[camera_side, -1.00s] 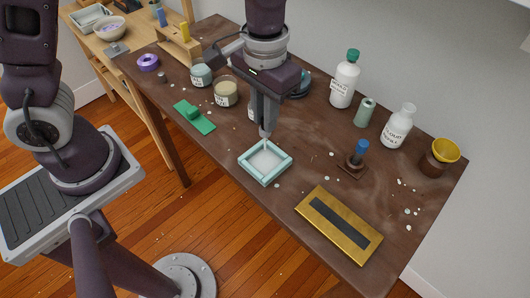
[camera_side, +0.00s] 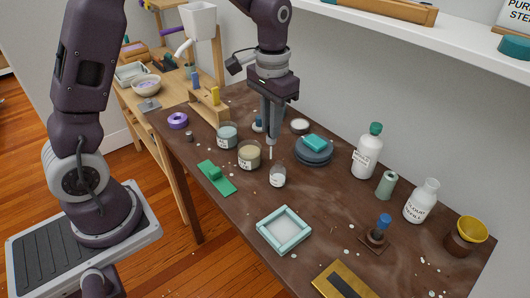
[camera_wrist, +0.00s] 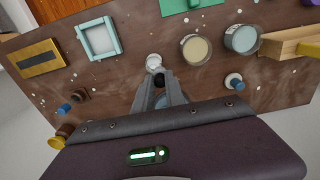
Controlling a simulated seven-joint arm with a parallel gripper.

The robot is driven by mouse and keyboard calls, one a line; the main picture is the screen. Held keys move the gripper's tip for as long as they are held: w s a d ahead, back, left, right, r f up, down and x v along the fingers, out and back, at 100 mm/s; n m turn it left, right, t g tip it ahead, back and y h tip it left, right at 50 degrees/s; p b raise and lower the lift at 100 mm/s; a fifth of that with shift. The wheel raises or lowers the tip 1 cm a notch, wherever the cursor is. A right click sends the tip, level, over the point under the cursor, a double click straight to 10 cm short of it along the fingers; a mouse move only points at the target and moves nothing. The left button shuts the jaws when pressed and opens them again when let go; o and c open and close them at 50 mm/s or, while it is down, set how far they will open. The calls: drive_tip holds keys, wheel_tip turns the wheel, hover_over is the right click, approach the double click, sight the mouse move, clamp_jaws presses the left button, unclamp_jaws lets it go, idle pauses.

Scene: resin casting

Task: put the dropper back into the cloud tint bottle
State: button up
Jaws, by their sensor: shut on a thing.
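My gripper (camera_side: 271,138) points down and is shut on the dropper (camera_side: 270,153). Only the dropper's thin pale lower end shows below the fingers in the side view; in the wrist view a dark end shows between the fingertips (camera_wrist: 160,77). The small clear bottle with a white label (camera_side: 277,177) stands upright on the table, just below the dropper; its label is too small to read. It also shows in the wrist view (camera_wrist: 153,62), just beyond the fingertips. The dropper's tip appears above the bottle and slightly left of it, apart from it.
Jars of cream (camera_side: 249,155) and pale teal (camera_side: 227,136) stand left of the bottle. Dark round plates (camera_side: 314,155) lie to its right. A pale teal square mould (camera_side: 285,231) lies in front. A white bottle with a green cap (camera_side: 366,155) stands farther right.

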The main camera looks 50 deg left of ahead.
sight(271, 144)
drive_tip(key=r, duration=0.1)
drive_tip(key=d+r, duration=0.1)
drive_tip(key=r, duration=0.1)
drive_tip(key=w+r, duration=0.1)
drive_tip(key=shift+d+r, duration=0.2)
drive_tip(key=shift+d, duration=0.2)
drive_tip(key=shift+f, duration=1.9)
drive_tip(key=shift+f, duration=0.1)
drive_tip(key=shift+f, duration=2.25)
drive_tip(key=shift+f, duration=0.1)
